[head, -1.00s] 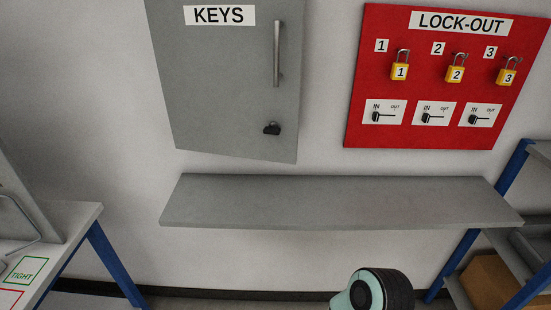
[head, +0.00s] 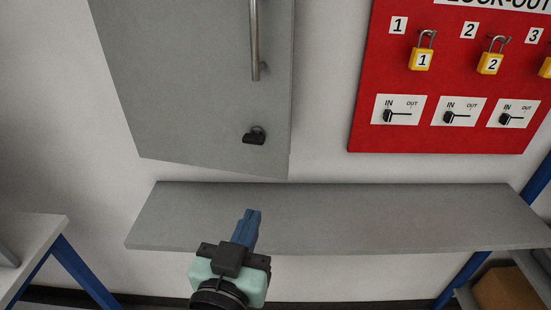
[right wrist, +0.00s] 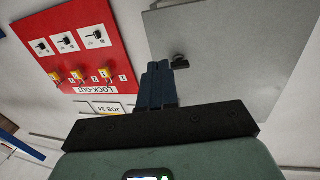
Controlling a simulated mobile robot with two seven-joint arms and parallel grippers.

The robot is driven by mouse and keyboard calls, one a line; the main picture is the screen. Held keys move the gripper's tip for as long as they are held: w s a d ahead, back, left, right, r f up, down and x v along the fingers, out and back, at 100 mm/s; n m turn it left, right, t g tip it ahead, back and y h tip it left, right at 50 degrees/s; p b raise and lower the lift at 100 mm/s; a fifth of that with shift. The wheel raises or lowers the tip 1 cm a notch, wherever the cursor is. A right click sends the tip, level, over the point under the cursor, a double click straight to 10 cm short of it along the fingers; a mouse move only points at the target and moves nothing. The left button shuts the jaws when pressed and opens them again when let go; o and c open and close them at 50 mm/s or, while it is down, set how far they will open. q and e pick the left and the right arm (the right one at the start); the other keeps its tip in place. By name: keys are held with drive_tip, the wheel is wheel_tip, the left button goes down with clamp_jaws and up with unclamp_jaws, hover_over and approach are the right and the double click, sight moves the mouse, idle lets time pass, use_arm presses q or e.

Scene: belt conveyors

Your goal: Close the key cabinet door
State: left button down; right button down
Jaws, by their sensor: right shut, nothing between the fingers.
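The grey key cabinet door (head: 195,85) is on the wall at the upper left of the head view, with its top cut off. It has a vertical bar handle (head: 254,40) and a black lock knob (head: 255,136) near its lower right corner. The door's lower edge slants, and I cannot tell how far it stands open. My right gripper (head: 251,218) is shut and empty, in front of the grey shelf and below the knob. In the right wrist view the door (right wrist: 235,60) and knob (right wrist: 180,62) show beyond the shut blue fingers (right wrist: 157,72). My left gripper is not in view.
A grey shelf (head: 380,215) runs under the door. The red lock-out board (head: 440,80) with yellow padlocks (head: 421,60) hangs to the right. A white table (head: 30,232) stands at the lower left, and a blue-framed rack with a cardboard box (head: 505,288) at the lower right.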

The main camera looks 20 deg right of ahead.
sight(274, 161)
drive_tip(key=x, duration=1.3)
drive_tip(key=shift+w+d+r, duration=0.1)
drive_tip(key=shift+w, duration=0.15)
drive_tip(key=p+x, duration=0.4)
drive_tip(key=x, duration=0.3)
drive_tip(key=shift+r+p, duration=0.3)
drive_tip(key=shift+p, duration=0.1)
